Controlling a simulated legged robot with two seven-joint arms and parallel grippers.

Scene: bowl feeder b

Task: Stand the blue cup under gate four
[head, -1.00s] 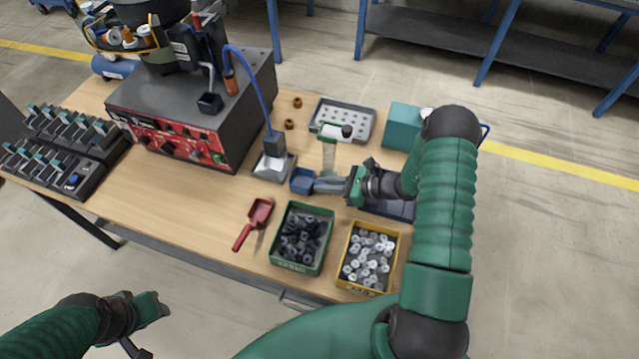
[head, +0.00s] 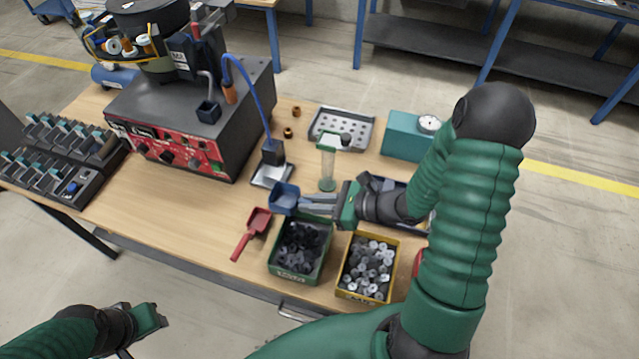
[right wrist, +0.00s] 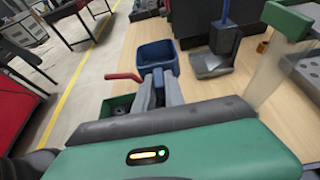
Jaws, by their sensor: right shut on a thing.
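The blue cup (head: 284,198) is a small square-mouthed cup. My right gripper (head: 305,203) is shut on its right side, and the cup's open mouth faces up. The right wrist view shows the cup (right wrist: 157,56) at the tips of my grey fingers (right wrist: 158,84). How high it is above the table is hard to tell. Two black racks with teal levers (head: 60,150) stand at the table's left end, with a blue knob on the near one. No gate number is readable. My left gripper (head: 148,319) is off the table's front edge, away from the cup; its jaw state is unclear.
A red scoop (head: 254,228), a green bin of dark parts (head: 293,276) and a yellow bin of pale parts (head: 362,297) lie near the cup. A clear tube (head: 327,168) stands behind it. The feeder's red-fronted box (head: 170,148) stands between cup and racks.

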